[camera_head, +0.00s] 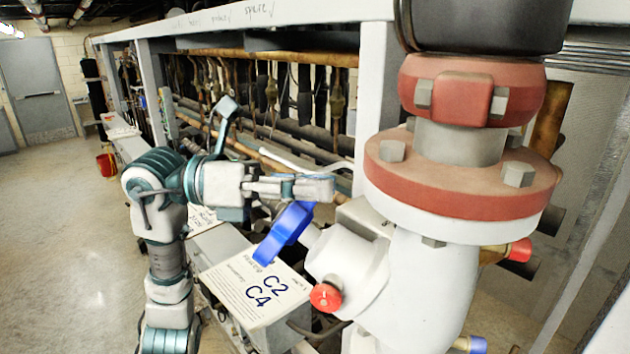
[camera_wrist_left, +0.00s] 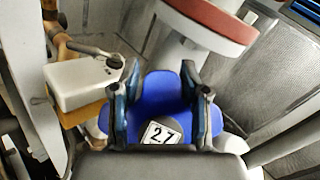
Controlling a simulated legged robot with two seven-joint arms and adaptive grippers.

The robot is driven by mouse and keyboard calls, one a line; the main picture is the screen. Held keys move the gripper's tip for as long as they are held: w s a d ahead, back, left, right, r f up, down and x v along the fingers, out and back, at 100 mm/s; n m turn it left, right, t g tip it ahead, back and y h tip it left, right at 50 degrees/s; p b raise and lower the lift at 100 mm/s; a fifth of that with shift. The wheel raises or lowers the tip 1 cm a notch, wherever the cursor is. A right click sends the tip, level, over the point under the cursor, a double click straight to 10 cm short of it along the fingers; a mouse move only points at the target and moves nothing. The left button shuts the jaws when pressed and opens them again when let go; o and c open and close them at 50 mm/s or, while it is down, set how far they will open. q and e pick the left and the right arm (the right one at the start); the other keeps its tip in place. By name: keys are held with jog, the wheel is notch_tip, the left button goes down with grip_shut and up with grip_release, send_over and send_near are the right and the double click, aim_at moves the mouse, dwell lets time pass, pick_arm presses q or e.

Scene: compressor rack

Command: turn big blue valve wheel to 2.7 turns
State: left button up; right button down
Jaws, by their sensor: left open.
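The big blue valve wheel (camera_head: 285,233) sits on the end of a white valve body (camera_head: 352,262), seen nearly edge-on in the head view. In the left wrist view the blue wheel (camera_wrist_left: 163,95) lies between and beyond the fingers, with a white label reading 2.7 (camera_wrist_left: 163,132) at its hub. My left gripper (camera_head: 318,188) is at the wheel's upper edge. In the left wrist view the left gripper (camera_wrist_left: 163,85) is open, with one finger on each side of the wheel. I cannot tell whether the fingers touch it. My right gripper is not in view.
A big white pipe with a red flange (camera_head: 462,175) stands right of the wheel. A red cap (camera_head: 326,297) sticks out below the wheel.

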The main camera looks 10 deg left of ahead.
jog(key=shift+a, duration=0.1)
pick_arm(q)
jog(key=shift+a, duration=0.15)
jog(key=shift+c, duration=0.7)
grip_shut()
jog(key=shift+w+f+n+t, duration=0.1)
jog(key=shift+w+n+t, duration=0.1)
jog(key=shift+n+t, duration=0.4)
jog(key=shift+w+f+n+t+y, duration=0.2)
jog(key=shift+n+t+y, duration=0.15)
jog(key=shift+n, duration=0.65)
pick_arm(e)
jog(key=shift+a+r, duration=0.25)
